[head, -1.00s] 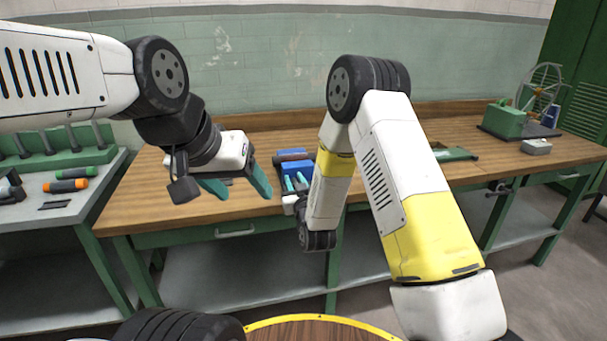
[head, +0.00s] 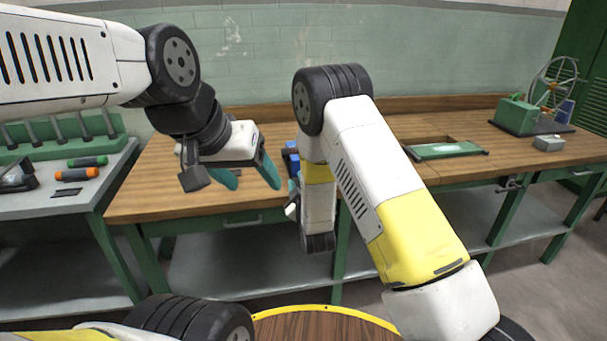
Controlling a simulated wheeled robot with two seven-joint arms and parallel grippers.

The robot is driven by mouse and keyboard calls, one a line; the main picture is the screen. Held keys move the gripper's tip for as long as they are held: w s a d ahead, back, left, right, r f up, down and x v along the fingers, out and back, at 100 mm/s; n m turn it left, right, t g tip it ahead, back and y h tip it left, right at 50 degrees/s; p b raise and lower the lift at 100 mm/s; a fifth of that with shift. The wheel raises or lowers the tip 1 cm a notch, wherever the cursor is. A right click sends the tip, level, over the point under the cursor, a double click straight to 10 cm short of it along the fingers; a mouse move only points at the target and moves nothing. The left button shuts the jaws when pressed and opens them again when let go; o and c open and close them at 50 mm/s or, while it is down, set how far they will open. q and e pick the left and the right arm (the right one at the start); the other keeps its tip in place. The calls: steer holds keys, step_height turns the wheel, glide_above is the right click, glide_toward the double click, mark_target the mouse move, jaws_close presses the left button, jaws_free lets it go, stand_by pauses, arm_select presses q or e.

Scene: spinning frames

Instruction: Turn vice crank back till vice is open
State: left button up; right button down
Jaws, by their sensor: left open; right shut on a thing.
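A blue block-like thing (head: 291,160), which looks like the vice, sits near the front edge of the wooden bench, mostly hidden behind my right arm. My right gripper (head: 293,188) is just in front of it, low at the bench edge. Its teal fingers are partly hidden by my own forearm. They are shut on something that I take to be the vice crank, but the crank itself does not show. How far the vice jaws stand apart cannot be seen. My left gripper (head: 248,177) is open and empty, its teal fingers above the bench left of the vice.
The wooden bench top (head: 150,190) is clear at the left. A green plate (head: 447,150) lies beside a slot in the bench at the right. A green machine with a wheel (head: 518,115) stands further right. A grey side table (head: 60,215) holds orange and green handled tools.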

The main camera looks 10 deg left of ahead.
steer(key=shift+w+d+f, duration=0.1)
steer(key=shift+w+d, duration=0.1)
steer(key=shift+d, duration=0.25)
steer(key=c, duration=1.2)
jaws_free()
steer(key=shift+w, duration=0.1)
steer(key=shift+a, duration=0.2)
steer(key=shift+s, duration=0.45)
steer(key=v, duration=0.7)
